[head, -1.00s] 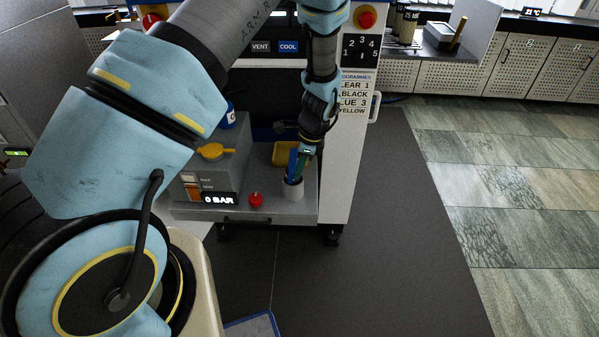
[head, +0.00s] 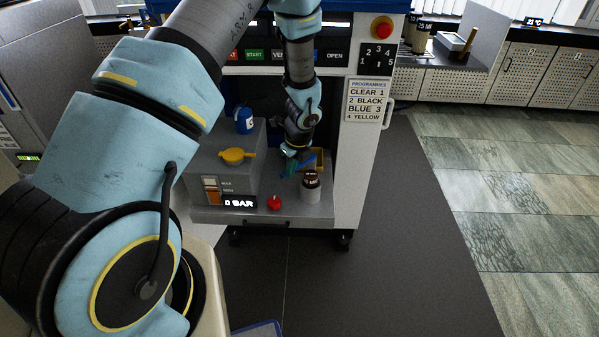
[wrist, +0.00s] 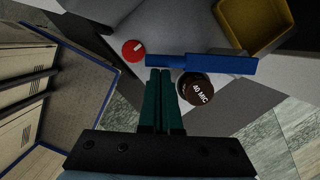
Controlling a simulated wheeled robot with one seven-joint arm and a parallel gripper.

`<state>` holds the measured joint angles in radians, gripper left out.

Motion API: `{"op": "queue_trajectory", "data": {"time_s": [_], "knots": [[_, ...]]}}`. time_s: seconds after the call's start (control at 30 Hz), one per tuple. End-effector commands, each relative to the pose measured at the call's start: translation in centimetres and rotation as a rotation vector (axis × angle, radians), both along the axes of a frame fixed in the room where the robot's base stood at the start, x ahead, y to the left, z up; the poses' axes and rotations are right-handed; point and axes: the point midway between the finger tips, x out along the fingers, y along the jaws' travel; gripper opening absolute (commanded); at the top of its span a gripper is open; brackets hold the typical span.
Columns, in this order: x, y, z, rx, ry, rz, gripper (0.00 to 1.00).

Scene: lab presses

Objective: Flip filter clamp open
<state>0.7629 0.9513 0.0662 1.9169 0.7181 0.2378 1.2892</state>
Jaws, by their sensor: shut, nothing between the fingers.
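The filter is a pale cup (head: 311,192) with a dark brown cap on the front right of the machine's shelf. In the wrist view its cap (wrist: 196,88) reads "40 MIC". A blue bar (wrist: 210,64), which looks like the filter clamp, lies beside the cap on the yellow bin's side. In the head view the blue bar (head: 308,163) is behind the cup and the cap is uncovered. My gripper (wrist: 160,72) has its green fingers shut and empty, with the tips close to the bar's left part. I cannot tell whether they touch it.
A red knob (wrist: 133,50) is left of the fingers. A yellow bin (wrist: 256,22) stands behind the bar. A grey unit with a yellow handle (head: 236,156) and a "0 BAR" display (head: 240,202) is on the shelf's left. The floor to the right is clear.

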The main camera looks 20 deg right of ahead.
Motion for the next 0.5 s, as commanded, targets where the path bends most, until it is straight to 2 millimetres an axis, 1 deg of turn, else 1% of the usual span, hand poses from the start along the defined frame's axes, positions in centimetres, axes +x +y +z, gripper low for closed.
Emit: {"op": "queue_trajectory", "data": {"time_s": [0.03, 0.2, 0.5], "knots": [[0.5, 0.5, 0.2, 0.001, 0.001, -0.042, 0.00], [2.1, 1.5, 0.3, 0.001, 0.001, -0.203, 0.00], [5.0, 2.4, 0.4, 0.000, 0.001, -0.454, 0.00]]}}
